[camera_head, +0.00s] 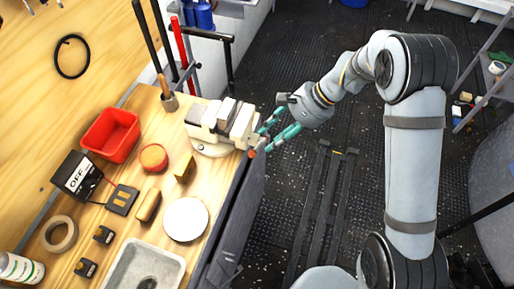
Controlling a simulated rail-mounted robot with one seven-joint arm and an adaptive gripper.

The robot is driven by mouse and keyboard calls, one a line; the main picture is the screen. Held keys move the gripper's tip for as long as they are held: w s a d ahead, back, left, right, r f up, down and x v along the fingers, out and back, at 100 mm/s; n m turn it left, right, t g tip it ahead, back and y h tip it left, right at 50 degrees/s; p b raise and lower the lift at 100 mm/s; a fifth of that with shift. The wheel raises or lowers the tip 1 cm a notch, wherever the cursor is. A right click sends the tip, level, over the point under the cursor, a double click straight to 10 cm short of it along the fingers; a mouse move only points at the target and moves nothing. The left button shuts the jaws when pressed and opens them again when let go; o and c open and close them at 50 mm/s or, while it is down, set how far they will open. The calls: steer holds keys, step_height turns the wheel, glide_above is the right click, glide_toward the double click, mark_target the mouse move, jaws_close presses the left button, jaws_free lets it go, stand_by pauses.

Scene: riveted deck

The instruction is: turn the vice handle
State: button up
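A white bench vice (212,128) is mounted near the right edge of the wooden workbench. Its handle is small and partly hidden; a reddish-brown knob (252,154) shows at the vice's lower right, at the bench edge. My gripper (265,140) has teal fingers and reaches in from the right, close beside the vice's right end. The two fingers are spread with a gap between them. I cannot tell whether either finger touches the handle.
On the bench are a red bin (111,134), a white disc (186,219), a metal tray (143,270), a tape roll (59,234) and an OFF switch box (78,176). Upright tools stand behind the vice. The dark deck (285,190) right of the bench is mostly open.

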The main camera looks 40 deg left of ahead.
mark_target(258, 149)
steer(key=p+x, duration=0.1)
steer(key=x, duration=0.7)
steer(key=shift+f+p, duration=0.4)
steer(key=shift+c, duration=0.2)
jaws_close()
